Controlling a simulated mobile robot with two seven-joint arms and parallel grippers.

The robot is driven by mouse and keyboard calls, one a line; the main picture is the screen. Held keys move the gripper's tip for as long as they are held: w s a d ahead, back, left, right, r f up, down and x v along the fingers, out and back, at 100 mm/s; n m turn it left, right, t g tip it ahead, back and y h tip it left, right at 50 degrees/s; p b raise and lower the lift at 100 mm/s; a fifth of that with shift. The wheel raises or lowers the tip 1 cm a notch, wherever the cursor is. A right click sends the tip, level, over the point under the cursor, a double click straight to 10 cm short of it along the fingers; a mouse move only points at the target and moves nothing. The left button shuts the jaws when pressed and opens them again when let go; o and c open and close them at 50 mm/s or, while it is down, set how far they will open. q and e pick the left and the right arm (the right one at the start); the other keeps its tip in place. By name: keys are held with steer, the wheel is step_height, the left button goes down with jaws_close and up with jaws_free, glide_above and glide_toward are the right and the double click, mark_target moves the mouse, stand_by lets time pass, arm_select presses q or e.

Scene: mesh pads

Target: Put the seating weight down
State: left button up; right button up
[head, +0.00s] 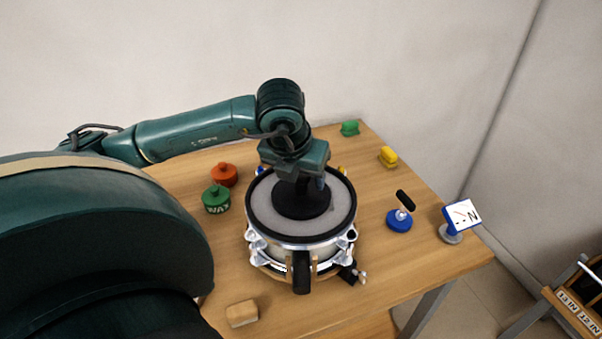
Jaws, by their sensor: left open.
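The seating weight (300,205), a black round disc, sits flat on the grey mesh pad (258,205) in the middle of the drum. The drum (297,252) has a black rim and silver lugs and stands on the wooden table. My left gripper (303,184) is directly above the weight, pointing down and open around its upper part. The gripper body hides the weight's top, and I cannot tell whether the fingers touch it. My right gripper is not in view.
A blue-based tool (399,221), white card stand (461,216), yellow piece (388,157) and green piece (350,128) stand right. A wooden block (242,314) lies in front.

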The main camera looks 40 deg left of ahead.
arm_select(q)
steer(key=v, duration=1.2)
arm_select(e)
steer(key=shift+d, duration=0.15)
arm_select(q)
steer(key=shift+w, duration=0.1)
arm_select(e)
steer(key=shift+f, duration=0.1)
